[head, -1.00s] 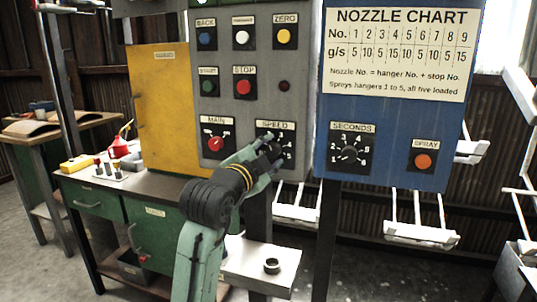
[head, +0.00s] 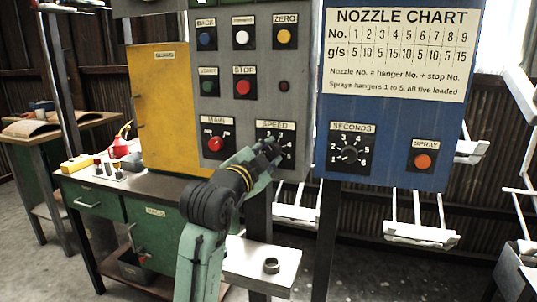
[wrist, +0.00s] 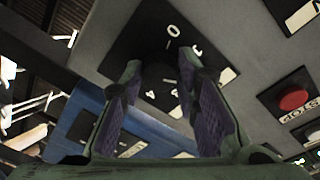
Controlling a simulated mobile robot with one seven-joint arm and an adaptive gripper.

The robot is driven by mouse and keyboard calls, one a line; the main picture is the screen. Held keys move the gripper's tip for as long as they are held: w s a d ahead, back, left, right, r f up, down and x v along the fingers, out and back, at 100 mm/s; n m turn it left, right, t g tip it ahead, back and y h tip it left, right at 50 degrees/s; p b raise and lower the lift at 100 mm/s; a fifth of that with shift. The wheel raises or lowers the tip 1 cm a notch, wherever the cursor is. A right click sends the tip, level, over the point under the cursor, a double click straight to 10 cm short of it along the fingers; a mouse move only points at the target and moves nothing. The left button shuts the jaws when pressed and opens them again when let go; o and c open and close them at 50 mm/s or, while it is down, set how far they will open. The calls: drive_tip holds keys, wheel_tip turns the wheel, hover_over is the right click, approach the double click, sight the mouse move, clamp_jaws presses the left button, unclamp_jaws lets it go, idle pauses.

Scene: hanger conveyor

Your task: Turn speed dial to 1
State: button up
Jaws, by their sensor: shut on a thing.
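The SPEED dial (head: 288,139) is a black square plate with white numbers on the grey panel, below the SPEED label. My gripper (head: 273,150) covers most of it in the head view. In the wrist view my gripper (wrist: 157,84) has its two padded fingers on either side of the dark dial knob (wrist: 159,70), shut on it. A white 0 shows on the plate above the knob. The knob's pointer is too dark and covered to read its setting.
The red MAIN switch (head: 215,144) sits just left of the dial, with the red STOP button (head: 243,87) above. The blue panel (head: 390,175) with the SECONDS dial (head: 349,153) stands to the right. A small shelf (head: 256,262) is below.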

drive_tip(key=n+p, duration=0.1)
drive_tip(key=n, duration=0.3)
drive_tip(key=shift+d+n+t, duration=0.1)
drive_tip(key=shift+n+t, duration=0.2)
drive_tip(key=shift+n, duration=0.1)
drive_tip(key=shift+f+n+p, duration=0.1)
drive_tip(key=shift+n+p, duration=0.35)
drive_tip(key=shift+n, duration=1.05)
drive_tip(key=o, duration=1.2)
drive_tip(key=shift+c, duration=0.2)
drive_tip(key=v, duration=1.2)
